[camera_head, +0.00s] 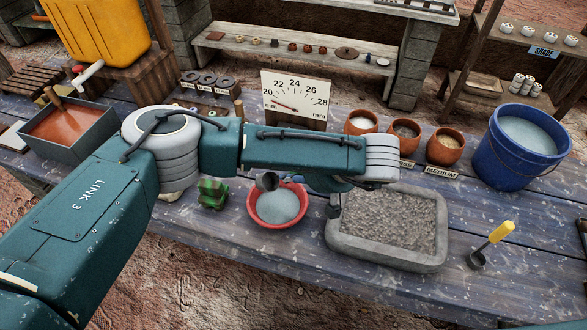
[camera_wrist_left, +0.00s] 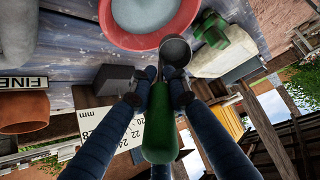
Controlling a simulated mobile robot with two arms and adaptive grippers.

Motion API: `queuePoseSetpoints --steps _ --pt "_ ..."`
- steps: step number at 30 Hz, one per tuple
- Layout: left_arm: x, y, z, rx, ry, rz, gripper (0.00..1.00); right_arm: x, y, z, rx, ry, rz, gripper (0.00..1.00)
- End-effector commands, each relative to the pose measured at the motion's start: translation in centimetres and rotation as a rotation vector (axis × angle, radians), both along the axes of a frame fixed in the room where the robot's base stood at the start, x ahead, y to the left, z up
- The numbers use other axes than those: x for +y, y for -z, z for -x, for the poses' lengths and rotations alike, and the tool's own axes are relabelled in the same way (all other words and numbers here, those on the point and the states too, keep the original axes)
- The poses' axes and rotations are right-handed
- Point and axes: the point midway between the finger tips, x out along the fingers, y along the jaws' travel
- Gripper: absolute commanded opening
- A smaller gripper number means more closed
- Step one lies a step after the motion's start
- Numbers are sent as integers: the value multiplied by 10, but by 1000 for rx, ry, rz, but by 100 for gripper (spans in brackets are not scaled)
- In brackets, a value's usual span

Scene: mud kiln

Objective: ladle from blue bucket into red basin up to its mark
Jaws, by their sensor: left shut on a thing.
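The blue bucket (camera_head: 503,168) stands at the right back of the table, holding pale grey-blue liquid. The red basin (camera_head: 277,226) sits at the table's middle with similar liquid in it; I cannot make out its mark. My left gripper (camera_wrist_left: 163,84) is shut on the green handle (camera_wrist_left: 160,125) of a ladle. The ladle's dark cup (camera_head: 268,181) is over the basin's back rim in the head view; it also shows beside the red rim in the wrist view (camera_wrist_left: 175,50). Its contents are unclear. My forearm hides most of the left gripper in the head view. My right gripper is out of view.
A grey stone tray (camera_head: 385,258) of gravel lies right of the basin, a green block (camera_head: 212,194) left. A dial board (camera_head: 295,97) and clay pots (camera_head: 445,147) stand behind. A yellow-handled tool (camera_head: 492,240) is at front right.

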Motion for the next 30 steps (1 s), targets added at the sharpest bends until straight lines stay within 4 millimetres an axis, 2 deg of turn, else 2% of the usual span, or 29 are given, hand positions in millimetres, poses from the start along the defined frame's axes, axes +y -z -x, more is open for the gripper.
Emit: queuePoseSetpoints --steps 1,4,7,21,30 --pt "2 -8 -1 18 -3 19 0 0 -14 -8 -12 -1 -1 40" --pt "7 -14 -6 58 -6 67 0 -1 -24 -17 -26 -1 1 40" --pt "12 -25 -11 124 -6 147 0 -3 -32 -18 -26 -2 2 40" --pt "33 -63 -30 425 -5 478 0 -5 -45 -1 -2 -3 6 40" --pt "37 -73 -34 505 0 562 0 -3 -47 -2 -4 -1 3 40"
